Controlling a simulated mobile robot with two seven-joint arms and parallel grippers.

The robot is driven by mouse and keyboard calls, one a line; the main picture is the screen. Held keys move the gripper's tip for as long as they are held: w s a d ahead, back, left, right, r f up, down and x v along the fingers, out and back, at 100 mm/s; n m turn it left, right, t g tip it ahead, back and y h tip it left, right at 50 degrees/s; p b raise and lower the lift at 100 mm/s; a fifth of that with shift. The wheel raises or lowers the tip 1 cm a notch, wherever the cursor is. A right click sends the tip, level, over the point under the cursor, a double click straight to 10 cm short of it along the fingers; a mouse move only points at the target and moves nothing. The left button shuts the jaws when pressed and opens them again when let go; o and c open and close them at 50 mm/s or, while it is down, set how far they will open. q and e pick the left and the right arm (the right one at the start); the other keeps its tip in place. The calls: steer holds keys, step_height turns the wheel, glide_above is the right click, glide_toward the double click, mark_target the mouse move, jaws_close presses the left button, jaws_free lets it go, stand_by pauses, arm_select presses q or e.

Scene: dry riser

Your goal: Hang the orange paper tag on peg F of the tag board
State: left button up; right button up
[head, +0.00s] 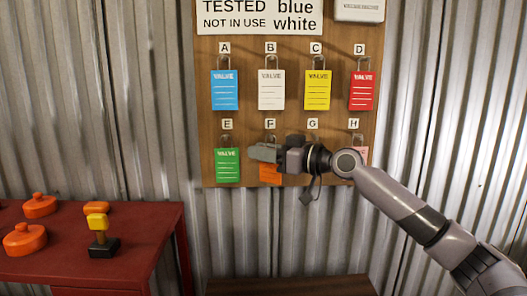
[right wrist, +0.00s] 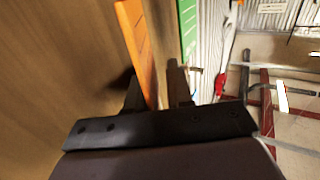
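The orange paper tag (head: 270,174) is in the column under label F (head: 270,124) on the wooden tag board (head: 293,114). Its upper part and peg F are hidden behind my right gripper (head: 262,152), so I cannot see how it hangs. In the right wrist view the orange tag (right wrist: 137,38) runs down between the two fingers of my right gripper (right wrist: 158,92). The fingers stand apart, with a narrow gap between the tag and the right-hand finger. My left gripper is in neither view.
A green tag (head: 227,165) hangs at E, just left of my gripper. Blue (head: 225,90), white (head: 271,90), yellow (head: 317,90) and red (head: 362,90) tags fill the upper row. A pink tag (head: 363,154) at H is partly behind my arm. A red table (head: 150,240) stands lower left.

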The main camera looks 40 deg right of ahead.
steer(key=shift+d, duration=0.4)
steer(key=shift+s+b, duration=0.2)
steer(key=shift+b, duration=0.15)
steer(key=b+v, duration=0.2)
steer(key=v, duration=0.4)
steer(key=shift+s+a+b, duration=0.2)
steer(key=shift+s+b, duration=0.1)
steer(key=shift+s, duration=0.05)
